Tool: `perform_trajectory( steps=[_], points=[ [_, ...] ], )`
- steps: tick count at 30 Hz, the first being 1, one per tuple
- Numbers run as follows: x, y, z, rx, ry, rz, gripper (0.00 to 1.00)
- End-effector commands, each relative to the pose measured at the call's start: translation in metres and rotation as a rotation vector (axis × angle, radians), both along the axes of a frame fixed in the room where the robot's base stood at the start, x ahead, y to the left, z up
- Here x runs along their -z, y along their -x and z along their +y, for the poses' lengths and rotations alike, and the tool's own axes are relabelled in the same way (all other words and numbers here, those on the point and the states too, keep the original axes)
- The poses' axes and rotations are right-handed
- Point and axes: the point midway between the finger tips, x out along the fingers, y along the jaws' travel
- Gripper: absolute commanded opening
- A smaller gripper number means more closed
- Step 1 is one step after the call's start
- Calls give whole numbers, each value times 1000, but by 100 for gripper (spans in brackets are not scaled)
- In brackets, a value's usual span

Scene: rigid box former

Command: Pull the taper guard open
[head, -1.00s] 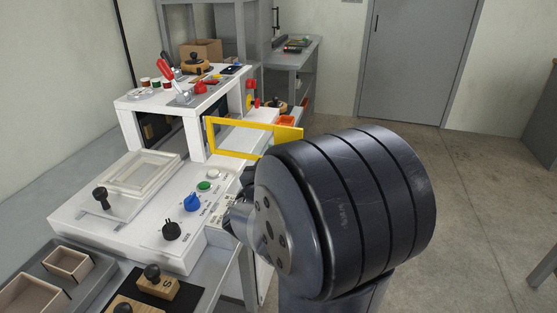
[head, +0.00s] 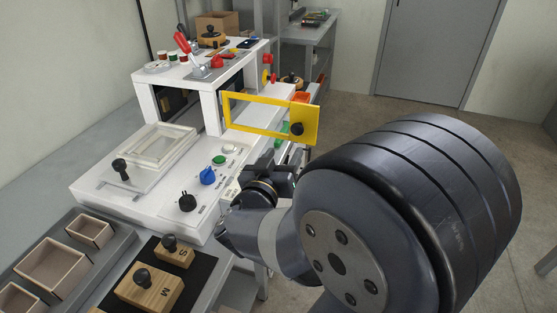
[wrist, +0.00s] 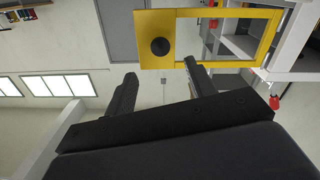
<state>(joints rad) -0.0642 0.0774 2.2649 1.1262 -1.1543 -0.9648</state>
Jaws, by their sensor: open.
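The taper guard (head: 262,115) is a yellow frame with a window, at the right side of the white machine in the head view. Its right end is a solid plate with a black knob (head: 297,129). In the wrist view, the guard (wrist: 222,13) spans the upper right and its knob (wrist: 160,46) faces me. My gripper (wrist: 160,70) is open and empty, its two fingers either side of the knob's line, with the knob beyond the tips. In the head view, my gripper sits below and left of the knob, apart from it, partly hidden by my arm.
The white machine (head: 105,195) carries a blue knob (head: 207,176), a black knob (head: 187,203) and a green button (head: 219,160). Wooden blocks (head: 150,290) and open boxes (head: 50,265) lie at lower left. Open floor lies to the right, before a grey door (head: 437,45).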

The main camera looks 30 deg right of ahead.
Motion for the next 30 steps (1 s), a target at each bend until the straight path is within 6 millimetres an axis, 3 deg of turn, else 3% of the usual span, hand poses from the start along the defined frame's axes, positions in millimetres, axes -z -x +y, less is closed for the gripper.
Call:
perform_trajectory(
  steps=[9,30],
  points=[
    [0,14,18,-1,1,0,53],
    [0,13,17,1,0,0,53]
  ],
)
